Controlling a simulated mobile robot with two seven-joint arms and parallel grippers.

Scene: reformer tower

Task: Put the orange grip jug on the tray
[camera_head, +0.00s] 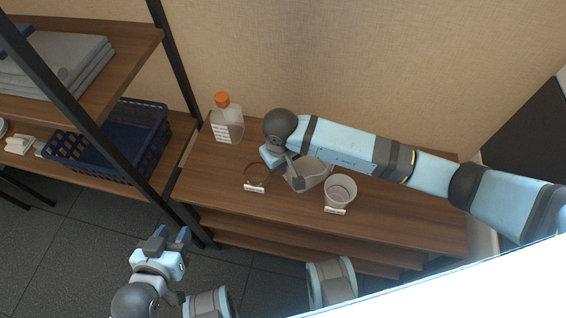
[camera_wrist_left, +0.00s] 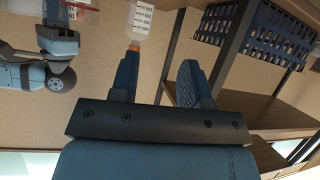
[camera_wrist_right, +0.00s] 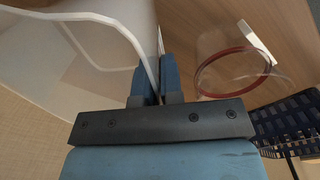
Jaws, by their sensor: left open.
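A clear, wide-mouthed container (camera_head: 312,178), perhaps a jug, stands mid-table behind my right arm. No orange shows on it. My right gripper (camera_head: 294,180) is at its left side. In the right wrist view its fingers (camera_wrist_right: 156,82) are close together on the container's thin wall (camera_wrist_right: 95,45). A bottle with an orange cap (camera_head: 227,118) stands at the table's back left, and shows in the left wrist view (camera_wrist_left: 139,20). My left gripper (camera_head: 172,236) is open and empty, off the table's front left. I cannot make out a tray.
A brown-rimmed clear vessel (camera_head: 257,172) is left of the container, a clear cup (camera_head: 340,190) right of it. Small white labels lie in front of both. A shelf with a blue basket (camera_head: 115,145) and folded grey cloths (camera_head: 60,62) stands left. The table's right part (camera_head: 425,215) is clear.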

